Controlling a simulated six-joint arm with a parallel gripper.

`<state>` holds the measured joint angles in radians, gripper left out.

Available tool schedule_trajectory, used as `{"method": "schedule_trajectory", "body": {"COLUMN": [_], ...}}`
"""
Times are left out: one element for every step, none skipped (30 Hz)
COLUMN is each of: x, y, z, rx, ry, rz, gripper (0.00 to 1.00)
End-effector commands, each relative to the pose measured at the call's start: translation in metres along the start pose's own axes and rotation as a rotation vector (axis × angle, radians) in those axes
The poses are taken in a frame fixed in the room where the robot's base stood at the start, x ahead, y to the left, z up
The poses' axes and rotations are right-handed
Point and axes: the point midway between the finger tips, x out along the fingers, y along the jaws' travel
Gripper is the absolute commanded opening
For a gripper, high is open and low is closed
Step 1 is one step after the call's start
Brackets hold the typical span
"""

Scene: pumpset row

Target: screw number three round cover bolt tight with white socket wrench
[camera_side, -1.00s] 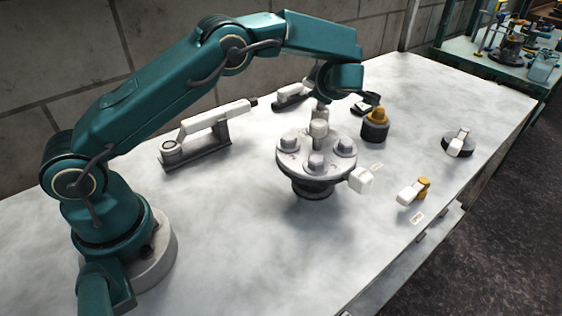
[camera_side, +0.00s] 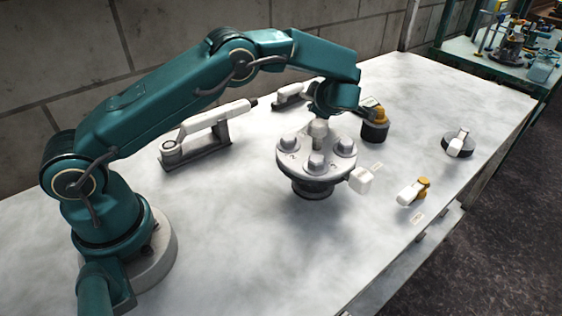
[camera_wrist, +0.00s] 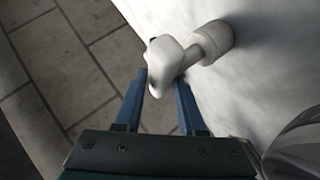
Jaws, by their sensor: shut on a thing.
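The round cover (camera_side: 300,163) is a grey flanged disc on a dark base, with several bolts on top. A front bolt (camera_side: 316,161), left bolt (camera_side: 289,142), right bolt (camera_side: 345,146) and taller back piece (camera_side: 319,128) show; I cannot read which is number three. In the wrist view my gripper (camera_wrist: 163,88) is shut on a white tool, seemingly the white socket wrench (camera_wrist: 165,62). Its round end (camera_wrist: 213,40) points to the upper right. In the side view my wrist hangs just above the cover's back and hides the fingers. Contact with a bolt cannot be told.
A white tool on a dark stand (camera_side: 205,128) lies left of the cover, another (camera_side: 292,92) behind. A yellow-topped dark piece (camera_side: 375,128), white block (camera_side: 361,180), yellow-and-white piece (camera_side: 412,192) and black disc (camera_side: 459,146) stand right.

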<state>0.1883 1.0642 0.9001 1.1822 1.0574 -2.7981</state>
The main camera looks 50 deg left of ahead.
Motion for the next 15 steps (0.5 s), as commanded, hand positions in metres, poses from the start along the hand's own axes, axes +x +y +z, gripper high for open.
{"method": "schedule_trajectory", "body": {"x": [0.0006,0.0011,0.0016,0.0020,0.0024,0.0029,0.0033,0.0032,0.0031,0.0031,0.0031,0.0031,0.0031,0.0031,0.0031], "y": [-0.0007,-0.0013,-0.0021,-0.0027,-0.0033,-0.0041,-0.0048,-0.0045,-0.0044,-0.0043,-0.0043,-0.0043,-0.0043,-0.0043,-0.0043], "z": [0.0007,0.0011,0.0016,0.0019,0.0023,0.0028,0.0032,0.0031,0.0031,0.0030,0.0030,0.0030,0.0030,0.0030,0.0030], "rx": [0.000,-0.001,-0.001,-0.001,-0.001,-0.001,0.000,-0.001,-0.001,-0.001,-0.001,-0.001,-0.001,-0.001,-0.001], "ry": [0.000,0.000,0.000,0.000,0.000,0.000,0.000,0.000,0.000,0.000,0.000,0.000,0.000,0.000,0.000], "rz": [0.001,0.001,0.001,0.001,0.001,0.002,0.001,0.002,0.002,0.002,0.002,0.002,0.002,0.002,0.002], "gripper": [0.00,0.00,0.00,0.00,0.00,0.00,0.00,0.00,0.00,0.00,0.00,0.00,0.00,0.47,0.62]}}
